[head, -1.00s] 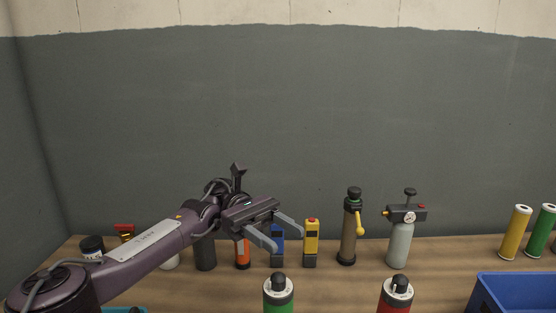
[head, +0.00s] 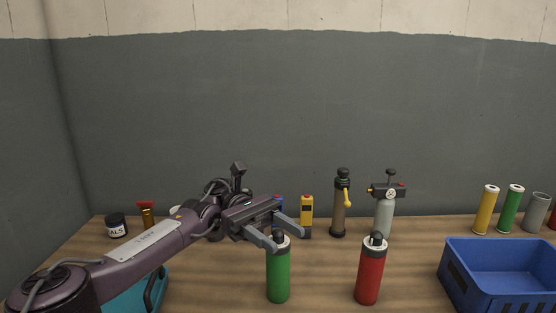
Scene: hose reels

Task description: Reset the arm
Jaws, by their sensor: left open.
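My left arm reaches in from the lower left of the head view. A red bottle (head: 370,272) stands upright to the right, apart from the gripper. My right gripper is not in view.
A blue bin (head: 500,262) stands at the right. Behind are a yellow device (head: 307,215), a pump (head: 339,208), a grey gauge bottle (head: 384,215) and several cylinders (head: 485,210). A black jar (head: 116,226) and a teal case (head: 135,297) are at left. Wooden tabletop (head: 325,275) shows between the bottles.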

